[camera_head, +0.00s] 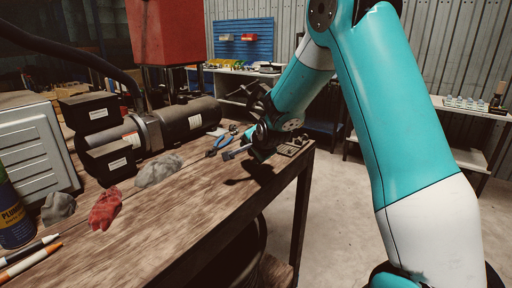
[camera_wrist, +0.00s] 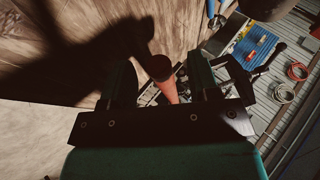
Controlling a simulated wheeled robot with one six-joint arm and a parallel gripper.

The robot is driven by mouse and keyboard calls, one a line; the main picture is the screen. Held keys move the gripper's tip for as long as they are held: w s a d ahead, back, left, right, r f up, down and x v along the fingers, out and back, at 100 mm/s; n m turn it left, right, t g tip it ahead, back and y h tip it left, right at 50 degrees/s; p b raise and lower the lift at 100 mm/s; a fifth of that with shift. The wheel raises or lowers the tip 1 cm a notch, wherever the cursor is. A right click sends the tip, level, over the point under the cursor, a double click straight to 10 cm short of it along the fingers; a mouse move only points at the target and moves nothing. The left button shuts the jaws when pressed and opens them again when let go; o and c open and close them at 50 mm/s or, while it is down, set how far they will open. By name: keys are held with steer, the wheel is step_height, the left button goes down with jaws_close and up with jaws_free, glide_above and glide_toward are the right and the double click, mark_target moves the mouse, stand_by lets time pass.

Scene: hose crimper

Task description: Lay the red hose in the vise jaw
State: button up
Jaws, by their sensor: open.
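My gripper (camera_head: 236,153) hangs low over the far right end of the wooden workbench, its fingers apart. In the wrist view its two dark fingers (camera_wrist: 160,92) frame a short red-orange tapered piece (camera_wrist: 171,92) with a dark round end. This may be the red hose, but I cannot tell for certain, nor whether the fingers touch it. In the head view I cannot make out the hose. A small metal fixture (camera_head: 293,146) sits at the bench's right edge; I cannot tell whether it is the vise jaw.
The wooden workbench (camera_head: 170,215) carries a dark cylindrical machine (camera_head: 188,120), blue-handled pliers (camera_head: 222,141), grey rags (camera_head: 158,170) and a red rag (camera_head: 105,208). A red cabinet (camera_head: 168,30) stands behind. Red and grey coils (camera_wrist: 297,71) show in the wrist view.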

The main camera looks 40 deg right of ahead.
steer(key=b+v, duration=0.1)
steer(key=v, duration=1.6)
steer(key=s+a+f+n+g+y+p, duration=0.1)
steer(key=s+a+n+g+y, duration=0.1)
steer(key=s+a+n, duration=0.4)
steer(key=s+a+n+g+y+p, duration=0.1)
steer(key=a+n+y, duration=0.15)
steer(key=a, duration=0.55)
steer(key=s+a+n+g+y, duration=0.1)
steer(key=s+a+n+g, duration=0.2)
steer(key=s+n, duration=0.4)
steer(key=s+a+n+g, duration=0.3)
steer(key=s+a+n, duration=0.3)
steer(key=s, duration=0.3)
steer(key=shift+s+a+f+n+g+y+p, duration=0.2)
steer(key=shift+n+g+y+p, duration=0.15)
steer(key=shift+n, duration=0.5)
steer(key=shift+w+d, duration=0.1)
steer(key=shift+d, duration=0.05)
